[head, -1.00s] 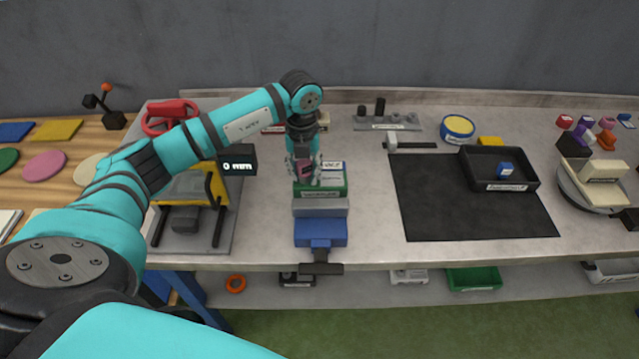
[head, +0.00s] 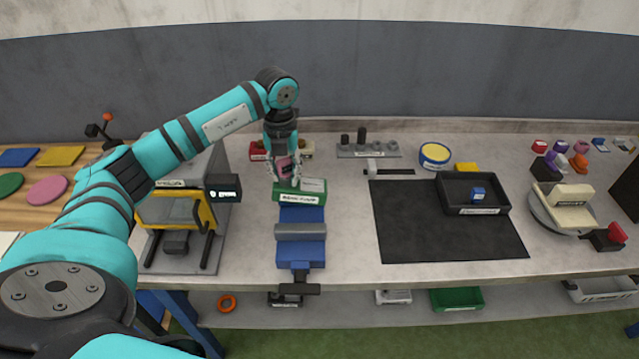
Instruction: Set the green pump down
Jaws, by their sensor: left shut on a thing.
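The green pump (head: 314,197) is a low green block with a white label on its front. It is at the fingertips of my left gripper (head: 285,178), which points down and is shut on it. The pump shows just behind the blue vise (head: 301,252) with the grey jaw. I cannot tell whether the pump touches the vise or the bench, or is a little above them. The gripper hides part of the pump's left top. My right gripper is out of view.
A yellow-framed press (head: 180,212) stands left of the vise. Behind the gripper are a red block (head: 258,151) and a grey holder with pegs (head: 368,150). A black mat (head: 440,235) with a black tray (head: 473,209) lies right. Bare bench shows between vise and mat.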

